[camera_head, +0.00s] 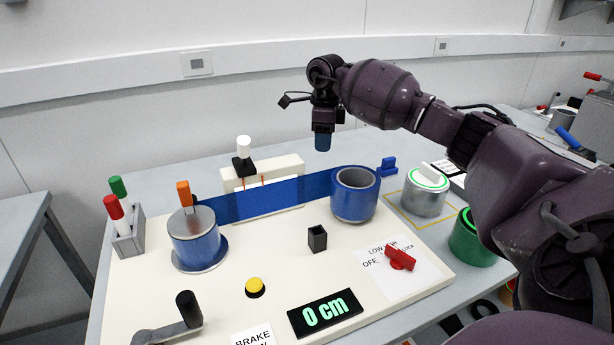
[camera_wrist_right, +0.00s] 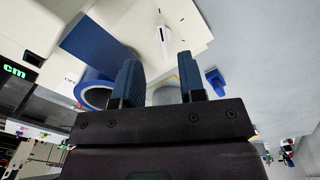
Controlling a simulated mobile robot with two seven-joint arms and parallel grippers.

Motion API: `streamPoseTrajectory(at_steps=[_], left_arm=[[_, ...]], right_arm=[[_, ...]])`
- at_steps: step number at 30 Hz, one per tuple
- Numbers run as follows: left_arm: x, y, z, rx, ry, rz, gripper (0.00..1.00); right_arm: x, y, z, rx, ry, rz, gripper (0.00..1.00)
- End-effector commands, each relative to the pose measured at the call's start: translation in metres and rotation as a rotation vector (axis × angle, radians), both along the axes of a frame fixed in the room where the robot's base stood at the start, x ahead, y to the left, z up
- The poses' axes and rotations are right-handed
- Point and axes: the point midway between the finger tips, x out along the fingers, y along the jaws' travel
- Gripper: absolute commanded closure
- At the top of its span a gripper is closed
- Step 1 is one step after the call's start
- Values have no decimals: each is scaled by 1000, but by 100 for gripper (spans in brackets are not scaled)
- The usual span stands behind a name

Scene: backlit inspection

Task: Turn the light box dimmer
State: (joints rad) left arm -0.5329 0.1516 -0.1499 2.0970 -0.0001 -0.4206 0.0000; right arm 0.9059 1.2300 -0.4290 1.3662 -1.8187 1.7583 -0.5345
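A red bar knob (camera_head: 401,258) sits on a white card (camera_head: 420,278) reading OFF and LOW, at the board's right front. It looks like the dimmer, but some card words are unclear. The pale light box (camera_head: 288,168) stands at the back of the board, with a blue strip (camera_head: 270,199) across its front. My right gripper (camera_head: 322,143) points down in the air, behind the red knob and apart from it. In the right wrist view its blue fingers (camera_wrist_right: 160,82) are apart with nothing between them. My left gripper is out of view.
Two blue spools (camera_head: 350,207) (camera_head: 195,245) hold the strip's ends. A black crank (camera_head: 187,310), yellow button (camera_head: 255,287), black square cup (camera_head: 317,238) and 0 cm display (camera_head: 325,312) are on the board. A metal can (camera_head: 423,201) and green can (camera_head: 470,245) stand right.

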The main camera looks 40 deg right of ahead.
Motion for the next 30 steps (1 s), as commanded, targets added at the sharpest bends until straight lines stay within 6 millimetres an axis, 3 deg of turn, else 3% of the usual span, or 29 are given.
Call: streamPoseTrajectory(at_steps=[4, 8, 12, 21, 30], left_arm=[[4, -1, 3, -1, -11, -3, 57], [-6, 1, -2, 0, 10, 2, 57], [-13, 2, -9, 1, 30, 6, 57], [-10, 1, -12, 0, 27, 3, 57], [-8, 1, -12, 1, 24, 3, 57]], right_arm=[[-1, -5, -4, -16, 14, -6, 63], [-1, -5, -18, -14, 13, -5, 63], [-2, -4, -43, -12, 15, -5, 63], [-2, -4, -89, -12, 13, -5, 63], [-2, -4, -106, -13, 10, -4, 63]])
